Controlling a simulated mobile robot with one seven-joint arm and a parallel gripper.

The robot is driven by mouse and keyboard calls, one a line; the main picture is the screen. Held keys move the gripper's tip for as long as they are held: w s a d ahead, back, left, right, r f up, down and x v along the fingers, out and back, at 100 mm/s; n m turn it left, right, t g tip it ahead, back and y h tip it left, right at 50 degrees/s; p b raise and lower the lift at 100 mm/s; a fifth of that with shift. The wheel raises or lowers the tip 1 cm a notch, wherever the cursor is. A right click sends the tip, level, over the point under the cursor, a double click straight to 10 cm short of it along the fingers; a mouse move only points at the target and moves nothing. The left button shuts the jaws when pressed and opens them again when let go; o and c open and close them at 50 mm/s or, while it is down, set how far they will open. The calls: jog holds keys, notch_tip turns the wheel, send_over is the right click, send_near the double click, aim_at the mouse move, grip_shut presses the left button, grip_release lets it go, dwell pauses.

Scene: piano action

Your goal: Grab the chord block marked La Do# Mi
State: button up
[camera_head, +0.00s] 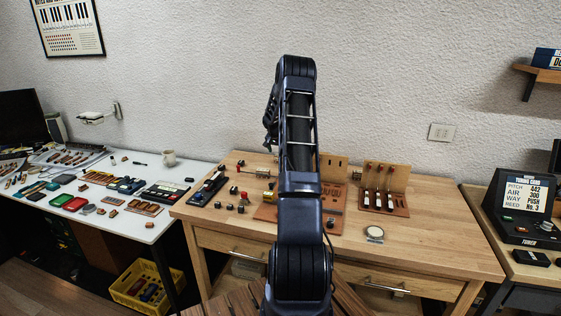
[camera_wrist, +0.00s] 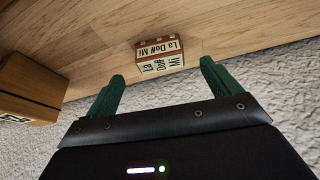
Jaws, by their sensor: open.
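The chord block marked La Do# Mi (camera_wrist: 160,55) shows in the wrist view, with white labels on its faces and brown wood at its edges. It sits on the light wooden surface near the textured wall. My gripper (camera_wrist: 160,78) is open, with its two green fingers apart. The block appears between and beyond the fingertips, and I see no contact with it. In the head view my arm stands in front of the wooden table, and the block and my gripper cannot be made out there.
A larger wooden block with a label (camera_wrist: 30,90) stands at the left in the wrist view. On the wooden table (camera_head: 440,235), a board with red-tipped parts (camera_head: 385,190) and a round white-topped item (camera_head: 374,234) lie right of my arm. The table's right front is clear.

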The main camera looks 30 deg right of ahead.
jog(key=shift+x, duration=2.9)
jog(key=shift+w+d+r, duration=0.1)
jog(key=shift+d, duration=0.05)
jog(key=c, duration=1.1)
jog(key=shift+r, duration=0.15)
